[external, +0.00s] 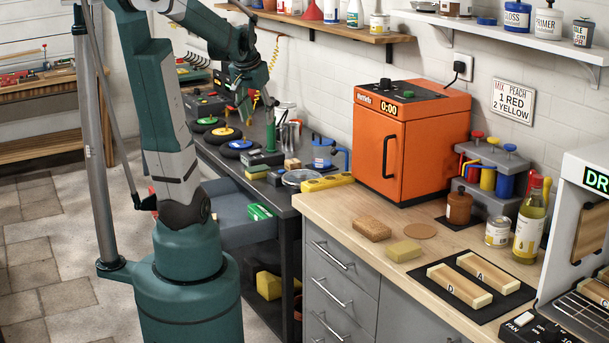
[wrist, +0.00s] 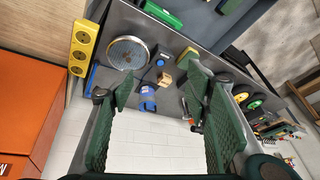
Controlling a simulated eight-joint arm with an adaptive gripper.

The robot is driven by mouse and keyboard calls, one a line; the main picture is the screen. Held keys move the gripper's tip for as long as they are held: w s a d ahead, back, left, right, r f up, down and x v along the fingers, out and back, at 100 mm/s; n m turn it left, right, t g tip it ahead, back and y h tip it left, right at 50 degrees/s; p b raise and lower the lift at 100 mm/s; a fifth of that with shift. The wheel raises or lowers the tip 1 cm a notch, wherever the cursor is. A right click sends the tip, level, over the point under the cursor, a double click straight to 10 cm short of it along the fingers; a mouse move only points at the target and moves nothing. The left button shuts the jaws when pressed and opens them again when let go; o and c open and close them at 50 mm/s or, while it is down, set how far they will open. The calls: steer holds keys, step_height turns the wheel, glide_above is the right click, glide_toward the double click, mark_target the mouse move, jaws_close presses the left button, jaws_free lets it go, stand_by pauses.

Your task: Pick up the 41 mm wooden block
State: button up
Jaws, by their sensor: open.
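In the wrist view a small tan block (wrist: 166,79) shows beyond the fingertips, near the middle of the gap. I cannot tell its exact size. My gripper (external: 268,101) hangs above the dark bench, behind the block's spot in the external view. In the wrist view my gripper (wrist: 159,88) has its two green fingers wide apart, with nothing between them.
Round weights (external: 222,134) stand to the left. An orange oven (external: 412,140) rises to the right. An open drawer (external: 232,209) sticks out at the front.

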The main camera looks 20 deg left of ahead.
steer(key=w+m+g+p, duration=0.1)
steer(key=w+m, duration=0.1)
steer(key=w, duration=0.7)
steer(key=m+g+p, duration=0.4)
steer(key=p, duration=0.1)
glide_above(292, 161)
steer(key=f, duration=1.9)
steer(key=shift+s+f, duration=0.15)
steer(key=shift+s, duration=0.1)
steer(key=shift+w+f, duration=0.3)
steer(key=shift+f, duration=0.4)
steer(key=shift+f, duration=0.1)
steer(key=shift+f+b, duration=0.3)
steer(key=shift+f, duration=0.9)
steer(key=shift+f, duration=0.1)
